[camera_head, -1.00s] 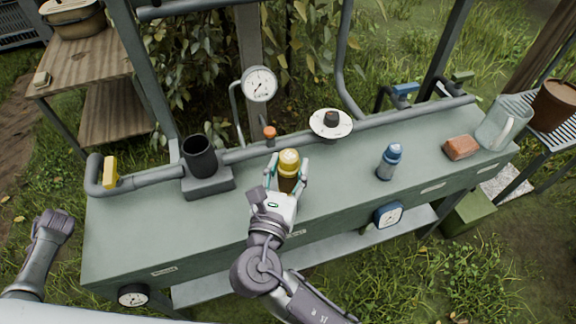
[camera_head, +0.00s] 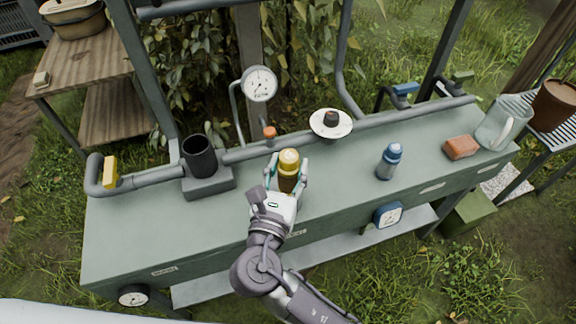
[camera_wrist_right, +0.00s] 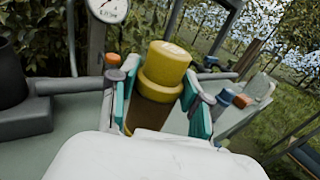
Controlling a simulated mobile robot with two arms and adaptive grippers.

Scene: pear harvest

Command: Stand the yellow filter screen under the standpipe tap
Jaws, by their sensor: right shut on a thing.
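The yellow filter screen (camera_head: 289,158) is an upright cylinder with a yellow cap and a darker, brownish body. My right gripper (camera_head: 287,173) is shut on its body from the front, over the middle of the green bench. In the right wrist view the filter screen (camera_wrist_right: 168,62) leans slightly between the teal finger pads. Its lower end is hidden by my gripper, so I cannot tell whether it touches the bench. A blue-handled tap (camera_head: 405,89) is behind the bench at the right. A yellow lever (camera_head: 110,172) is on the pipe at the left. I cannot tell which is the standpipe tap.
The green bench (camera_head: 135,235) carries a black cup on a block (camera_head: 199,158), a gauge (camera_head: 259,84), an orange knob (camera_head: 269,132), a white disc (camera_head: 331,123), a blue bottle (camera_head: 390,161), a brick (camera_head: 461,147) and a clear jug (camera_head: 504,122). The bench's front left is clear.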

